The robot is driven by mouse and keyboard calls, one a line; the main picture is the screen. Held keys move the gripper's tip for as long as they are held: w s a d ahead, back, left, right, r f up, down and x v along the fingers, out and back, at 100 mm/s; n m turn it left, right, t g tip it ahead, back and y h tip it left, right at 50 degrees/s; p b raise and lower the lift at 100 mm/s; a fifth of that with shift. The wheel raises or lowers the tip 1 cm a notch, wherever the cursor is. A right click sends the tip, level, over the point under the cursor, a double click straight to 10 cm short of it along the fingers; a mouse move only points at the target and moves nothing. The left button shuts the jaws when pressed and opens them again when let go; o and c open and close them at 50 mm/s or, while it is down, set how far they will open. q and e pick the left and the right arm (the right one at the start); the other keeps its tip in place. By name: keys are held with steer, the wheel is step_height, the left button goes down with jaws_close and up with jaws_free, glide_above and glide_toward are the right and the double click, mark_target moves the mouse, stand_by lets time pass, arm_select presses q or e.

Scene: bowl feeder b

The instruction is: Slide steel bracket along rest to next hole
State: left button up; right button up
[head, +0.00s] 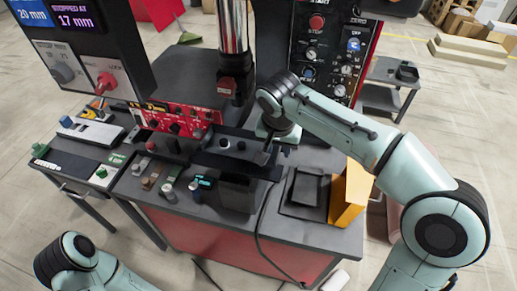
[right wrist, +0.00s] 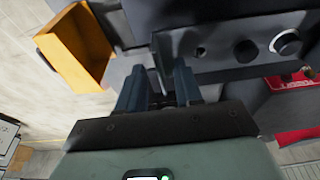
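A dark steel bracket (head: 237,143) lies lengthwise on the machine table below the vertical spindle, with round parts or holes along it. In the right wrist view the dark bracket (right wrist: 218,52) shows a hole and round parts. My right gripper (head: 266,154) is at the bracket's right end, pointing down. In the right wrist view its two fingers (right wrist: 160,88) stand a little apart, with the bracket's dark end at their tips. Whether they press on it is unclear. My left arm shows at the bottom left; its gripper is out of view.
The spindle (head: 234,60) hangs close to my right gripper. A red control panel (head: 175,120) stands behind left of the bracket. A yellow-orange bin (head: 350,192) and a dark tray (head: 305,188) are to the right. Several small blocks and knobs lie at the front left.

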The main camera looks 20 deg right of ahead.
steer(key=shift+w+p+v, duration=0.15)
steer(key=shift+p+v, duration=0.25)
steer(key=shift+v, duration=0.3)
steer(key=shift+w+p+v, duration=0.15)
steer(key=shift+p+v, duration=0.25)
steer(key=shift+v, duration=0.3)
steer(key=shift+w+d+r, duration=0.15)
steer(key=shift+w+r, duration=0.1)
steer(key=shift+r, duration=0.5)
steer(key=shift+s+r, duration=0.1)
steer(key=shift+r, duration=0.4)
arm_select(q)
steer(key=shift+w+r, duration=1.2)
steer(key=shift+w, duration=0.25)
arm_select(e)
steer(key=shift+v, duration=0.95)
steer(key=shift+d, duration=0.15)
